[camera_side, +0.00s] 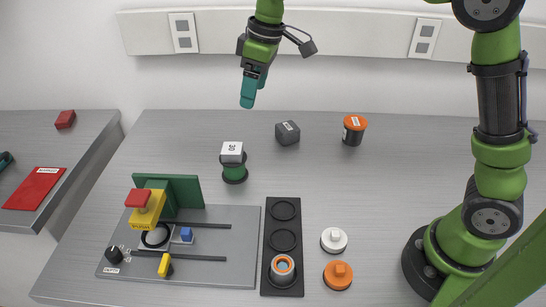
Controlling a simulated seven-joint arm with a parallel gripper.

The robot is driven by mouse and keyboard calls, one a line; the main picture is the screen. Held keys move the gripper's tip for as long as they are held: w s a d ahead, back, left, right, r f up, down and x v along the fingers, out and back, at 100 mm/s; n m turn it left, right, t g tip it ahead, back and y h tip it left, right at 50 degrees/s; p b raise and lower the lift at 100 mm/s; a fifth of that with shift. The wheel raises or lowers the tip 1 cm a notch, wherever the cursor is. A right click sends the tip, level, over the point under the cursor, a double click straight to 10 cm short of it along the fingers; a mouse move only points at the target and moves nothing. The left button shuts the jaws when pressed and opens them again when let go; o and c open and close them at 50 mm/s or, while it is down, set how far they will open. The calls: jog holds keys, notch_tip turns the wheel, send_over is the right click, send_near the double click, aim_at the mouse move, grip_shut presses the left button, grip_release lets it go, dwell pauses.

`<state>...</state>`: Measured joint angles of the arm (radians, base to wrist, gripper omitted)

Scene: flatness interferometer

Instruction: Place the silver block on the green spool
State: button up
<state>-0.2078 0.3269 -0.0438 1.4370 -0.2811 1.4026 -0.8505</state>
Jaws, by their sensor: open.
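A light silver block (232,153) with a printed label on its top sits on the green spool (235,174). The spool stands upright on the grey table, and its top is covered by the block. My gripper (248,101) hangs above and behind them with its teal fingers pointing down. It is open, holds nothing and is clear of the block.
A dark grey block (287,133) and an orange-lidded jar (354,129) stand to the right. The interferometer plate (190,270) is at the front left, beside a black rack (283,221). White (334,240) and orange (338,275) knobbed pieces lie right of the rack.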

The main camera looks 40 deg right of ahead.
jog(key=s+d+r+m+t, duration=0.2)
jog(key=s+d+m, duration=0.1)
jog(key=s, duration=0.4)
jog(key=s+d+r+m+t, duration=0.1)
jog(key=s+d+r+m, duration=0.15)
jog(key=s, duration=0.45)
jog(key=s+d+f+m+t, duration=0.1)
jog(key=s+f+m, duration=0.3)
jog(key=s, duration=0.4)
jog(key=shift+s+d+f+m+t+y, duration=0.2)
jog(key=shift+s+m+t+y, duration=0.15)
jog(key=shift+m+t, duration=0.25)
